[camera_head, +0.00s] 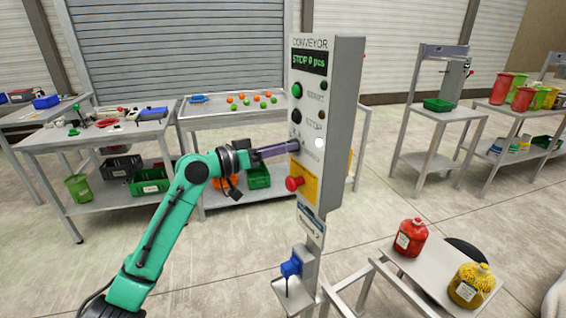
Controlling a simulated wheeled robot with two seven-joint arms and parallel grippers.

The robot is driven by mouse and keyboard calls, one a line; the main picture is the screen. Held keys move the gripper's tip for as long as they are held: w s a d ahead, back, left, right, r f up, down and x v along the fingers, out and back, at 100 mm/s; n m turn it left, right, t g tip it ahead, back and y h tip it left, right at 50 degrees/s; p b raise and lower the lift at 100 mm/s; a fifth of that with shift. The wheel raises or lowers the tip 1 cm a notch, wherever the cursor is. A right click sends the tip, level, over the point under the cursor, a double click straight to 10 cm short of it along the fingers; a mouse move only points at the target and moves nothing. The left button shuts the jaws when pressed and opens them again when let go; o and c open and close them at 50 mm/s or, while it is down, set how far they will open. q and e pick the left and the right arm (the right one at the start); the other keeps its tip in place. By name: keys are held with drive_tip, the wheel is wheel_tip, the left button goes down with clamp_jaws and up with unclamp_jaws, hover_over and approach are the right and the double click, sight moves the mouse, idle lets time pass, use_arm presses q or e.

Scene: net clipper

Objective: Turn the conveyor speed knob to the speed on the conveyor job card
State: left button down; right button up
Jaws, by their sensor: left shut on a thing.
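The conveyor control post (340,120) stands upright in the middle. Its display (309,62) reads STOP 0 pcs. Below are a green button (297,90), a black button (297,116) and a red emergency button (294,184) on a yellow plate. My left gripper (295,147) reaches in from the left and is shut at the panel, where the speed knob would be; the fingers hide the knob and its pointer. A small white card (311,227) is fixed low on the post; its writing is too small to read surely. My right gripper is out of view.
A blue holder (291,267) is on the post's lower part. A low table (425,272) at the front right bears a red jug (411,238) and a yellow jug (472,284). Workbenches with bins stand behind. The floor between is open.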

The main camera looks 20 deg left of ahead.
use_arm(q)
drive_tip(key=shift+m+b, duration=2)
drive_tip(key=shift+b, duration=0.15)
drive_tip(key=shift+c, duration=2.4)
unclamp_jaws()
drive_tip(key=shift+s, duration=0.1)
